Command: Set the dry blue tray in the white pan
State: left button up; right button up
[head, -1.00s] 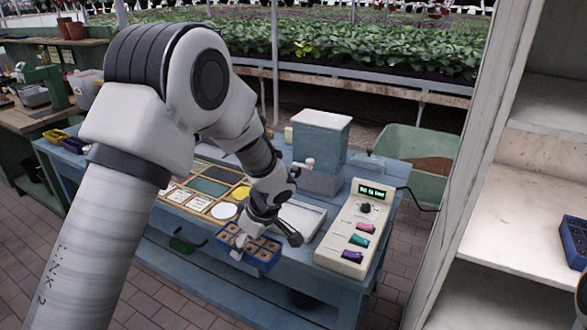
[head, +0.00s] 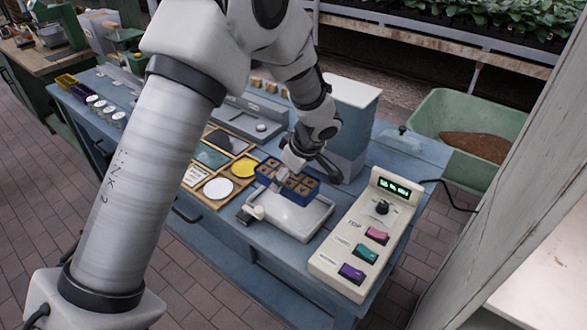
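The blue tray (head: 287,184), with several brown-filled cells, is in my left gripper (head: 281,177). The gripper is shut on the tray, with one finger showing at its front side and the rest partly hidden. The white pan (head: 292,223) lies on the blue bench, a shallow rectangle with a raised rim. The tray is over the pan's back left part and covers its far edge. I cannot tell whether the tray touches the pan. My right gripper is not in view.
A control box (head: 361,232) with a display, knob and coloured switches stands right of the pan. A wooden frame of cards and discs (head: 217,188) lies to the left. A small dark and white item (head: 251,213) is by the pan's left edge. A blue-grey bin (head: 347,120) stands behind.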

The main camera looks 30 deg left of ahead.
pick_arm(q)
jog(key=shift+s+f, duration=0.1)
jog(key=shift+f, duration=0.4)
notch_tip(320, 180, down, 6)
jog(key=b, duration=0.3)
jog(key=shift+f+b, duration=0.2)
jog(key=shift+b, duration=0.4)
jog(key=shift+r, duration=0.1)
jog(key=shift+f+b, duration=0.7)
jog(key=shift+b, duration=0.1)
jog(key=o, duration=1.3)
